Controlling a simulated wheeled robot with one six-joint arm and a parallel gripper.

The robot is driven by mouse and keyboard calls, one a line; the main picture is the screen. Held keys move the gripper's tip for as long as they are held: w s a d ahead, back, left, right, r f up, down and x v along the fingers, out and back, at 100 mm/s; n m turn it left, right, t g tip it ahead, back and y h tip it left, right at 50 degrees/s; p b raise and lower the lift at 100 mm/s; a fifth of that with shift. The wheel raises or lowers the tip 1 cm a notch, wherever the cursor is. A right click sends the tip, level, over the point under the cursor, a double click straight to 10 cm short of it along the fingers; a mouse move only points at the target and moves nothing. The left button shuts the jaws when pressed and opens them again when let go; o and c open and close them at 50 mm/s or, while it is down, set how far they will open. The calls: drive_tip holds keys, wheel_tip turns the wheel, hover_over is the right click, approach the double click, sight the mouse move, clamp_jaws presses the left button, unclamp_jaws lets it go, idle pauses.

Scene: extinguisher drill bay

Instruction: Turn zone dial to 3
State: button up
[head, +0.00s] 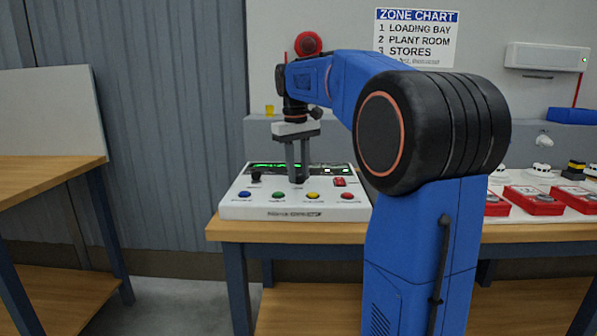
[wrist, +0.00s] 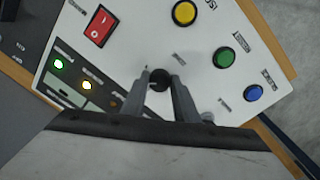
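The white control panel (head: 300,207) lies on the wooden bench, with blue, green, yellow and red buttons along its front. My gripper (head: 298,180) points straight down over the panel's middle, its fingers a little apart. In the wrist view a round black knob (wrist: 159,79) sits between my fingertips (wrist: 160,82). Whether the fingers touch it is unclear. A second black knob (head: 256,176) stands at the panel's left. The small labels are unreadable, so I cannot tell which knob is the zone dial or its setting.
A red rocker switch (wrist: 100,25) and lit green and yellow lamps lie near the gripper. A zone chart (head: 416,38) on the wall lists 3 as Stores. Red-based devices (head: 534,201) stand to the right. My arm hides part of the bench.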

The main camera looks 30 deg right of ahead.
drive_tip(key=shift+c, duration=1.3)
drive_tip(key=shift+m, duration=0.3)
drive_tip(key=m, duration=0.4)
drive_tip(key=shift+w+m, duration=0.15)
drive_tip(key=shift+m, duration=1.95)
drive_tip(key=o, duration=1.1)
drive_tip(key=shift+c, duration=0.2)
